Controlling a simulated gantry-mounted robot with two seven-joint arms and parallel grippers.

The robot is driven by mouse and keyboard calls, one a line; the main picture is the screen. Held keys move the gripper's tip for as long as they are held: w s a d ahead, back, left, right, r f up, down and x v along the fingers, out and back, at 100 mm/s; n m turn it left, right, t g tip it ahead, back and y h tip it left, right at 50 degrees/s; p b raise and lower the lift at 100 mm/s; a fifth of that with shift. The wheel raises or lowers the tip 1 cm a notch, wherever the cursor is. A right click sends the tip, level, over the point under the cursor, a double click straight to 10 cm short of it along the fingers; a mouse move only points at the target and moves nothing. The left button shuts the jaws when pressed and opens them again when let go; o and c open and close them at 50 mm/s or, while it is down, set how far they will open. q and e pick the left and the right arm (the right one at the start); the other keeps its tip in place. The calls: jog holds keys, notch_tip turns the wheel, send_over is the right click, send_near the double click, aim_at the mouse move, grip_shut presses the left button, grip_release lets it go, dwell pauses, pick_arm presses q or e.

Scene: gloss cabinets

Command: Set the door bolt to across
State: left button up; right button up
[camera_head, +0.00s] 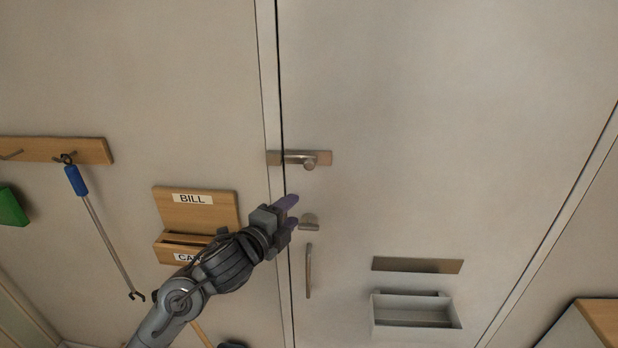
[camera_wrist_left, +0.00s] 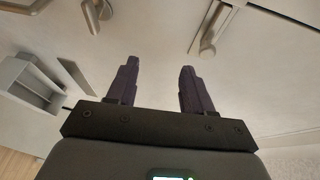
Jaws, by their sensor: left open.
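A metal door bolt (camera_head: 318,158) sits on the pale door just right of the vertical door gap. Its plate continues left of the gap, and a round knob (camera_head: 309,163) stands out from it. In the left wrist view the bolt's knob (camera_wrist_left: 207,46) shows at the upper right, beyond the fingers. My left gripper (camera_head: 293,212) is open and empty, below the bolt and beside a smaller round knob (camera_head: 310,222). Its two purple fingers (camera_wrist_left: 160,80) are spread apart in the left wrist view, touching nothing that I can see. My right gripper is not in view.
A vertical handle (camera_head: 308,270) is below the small knob. A metal plate (camera_head: 417,265) and an open box (camera_head: 413,322) are at the lower right. A wooden letter holder (camera_head: 196,207) and a hook rail (camera_head: 55,150) are at left. The door right of the bolt is clear.

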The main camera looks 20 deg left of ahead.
pick_arm(q)
jog(key=t, duration=0.1)
send_near(308, 166)
jog(key=w, duration=0.3)
jog(key=w+d+p, duration=0.1)
jog(key=w, duration=0.2)
jog(key=w+p, duration=0.1)
jog(key=w, duration=0.2)
jog(key=shift+d+f, duration=0.1)
jog(key=shift+d, duration=0.1)
jog(key=shift+w+d+f+p, duration=0.1)
jog(key=shift+w+p, duration=0.25)
jog(key=shift+w, duration=0.45)
jog(key=shift+c, duration=0.3)
grip_shut()
